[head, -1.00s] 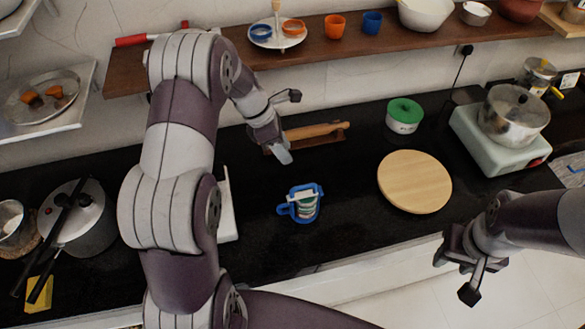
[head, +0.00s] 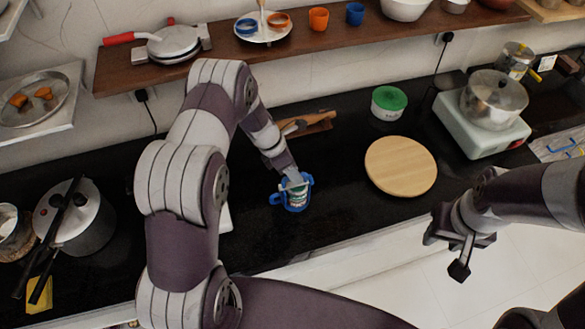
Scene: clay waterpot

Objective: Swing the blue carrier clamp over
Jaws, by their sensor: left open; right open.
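The blue carrier clamp (head: 276,199) stands on the black counter, with its blue loop handle pointing left and stacked whitish and green pieces inside its frame. My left gripper (head: 292,184) reaches down from behind and is open at the top of the carrier. Its fingers overlap the carrier's upper part, and I cannot tell whether they touch it. My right gripper (head: 446,254) is open and empty, in front of the counter's edge and well to the right of the carrier.
A round wooden board (head: 401,166) lies right of the carrier. A green-lidded tub (head: 388,103) and a rolling pin (head: 303,124) are behind. A steel pot (head: 493,101) sits on a stove at right; a pressure cooker (head: 85,225) stands at left. Counter around the carrier is clear.

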